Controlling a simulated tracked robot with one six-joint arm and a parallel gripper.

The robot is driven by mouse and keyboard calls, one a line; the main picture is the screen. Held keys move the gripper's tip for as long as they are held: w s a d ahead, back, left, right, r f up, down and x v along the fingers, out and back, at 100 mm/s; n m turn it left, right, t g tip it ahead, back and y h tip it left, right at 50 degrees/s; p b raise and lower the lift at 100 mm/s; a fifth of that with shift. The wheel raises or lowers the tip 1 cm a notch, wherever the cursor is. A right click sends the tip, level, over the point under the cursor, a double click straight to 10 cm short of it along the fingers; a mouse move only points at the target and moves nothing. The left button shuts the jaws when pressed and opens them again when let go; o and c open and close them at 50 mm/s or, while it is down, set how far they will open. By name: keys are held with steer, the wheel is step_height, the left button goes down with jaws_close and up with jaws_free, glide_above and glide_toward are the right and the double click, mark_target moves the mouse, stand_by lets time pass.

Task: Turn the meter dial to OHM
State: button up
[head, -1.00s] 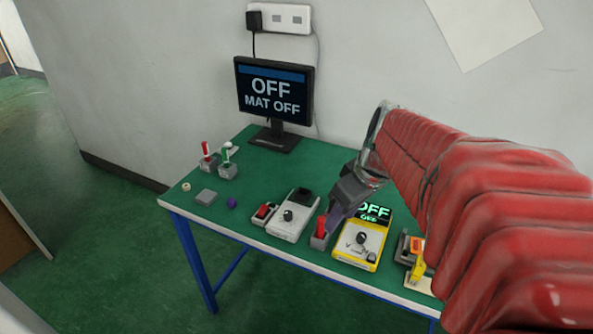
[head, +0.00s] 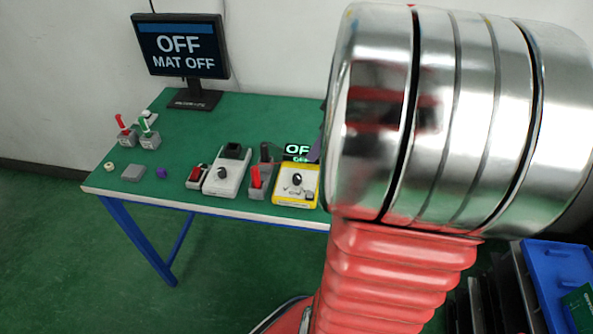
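The yellow meter (head: 280,198) lies near the front edge of the green table. My gripper (head: 316,150) is almost wholly hidden behind my arm. Only a dark purple sliver of it shows beside the display, and I cannot see its fingertips or whether it touches anything.
Left of the meter stand a red-handled lever (head: 256,178), a grey-white box (head: 226,170) with a knob and a red switch (head: 197,176). Two small levers (head: 136,133) stand farther left. A monitor (head: 180,48) reads "OFF MAT OFF".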

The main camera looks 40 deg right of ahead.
mark_target(297, 176)
steer(key=x, duration=1.3)
steer(key=shift+w+f, duration=0.25)
steer(key=shift+c, duration=0.2)
jaws_close()
